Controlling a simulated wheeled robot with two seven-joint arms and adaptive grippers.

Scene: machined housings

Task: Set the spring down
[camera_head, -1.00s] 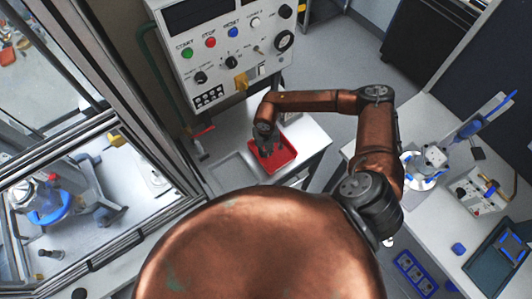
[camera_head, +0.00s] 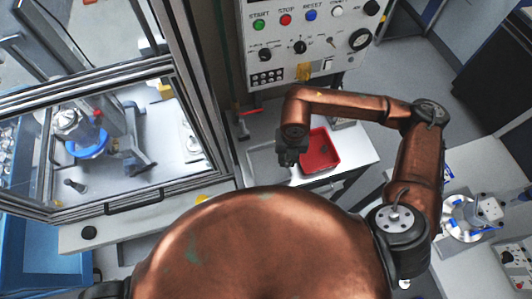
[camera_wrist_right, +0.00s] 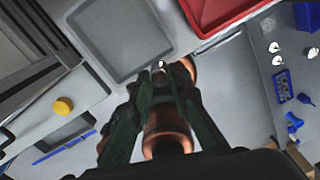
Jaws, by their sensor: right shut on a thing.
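My right gripper (camera_head: 288,160) is over the small side table, at the left edge of the red tray (camera_head: 322,158) and over the right part of the grey tray (camera_head: 262,165). In the right wrist view its dark fingers (camera_wrist_right: 160,70) are closed together on a small shiny tip, the spring (camera_wrist_right: 161,65), mostly hidden by the fingers. The grey tray (camera_wrist_right: 120,40) lies just beyond the fingertips and looks empty. The red tray (camera_wrist_right: 225,12) is at the top right of that view. My left gripper does not show.
The control panel (camera_head: 300,45) stands behind the side table. A framed glass enclosure (camera_head: 120,150) is at the left, with a yellow button (camera_head: 202,199) near its front corner. A bench with instruments (camera_head: 470,220) is at the right.

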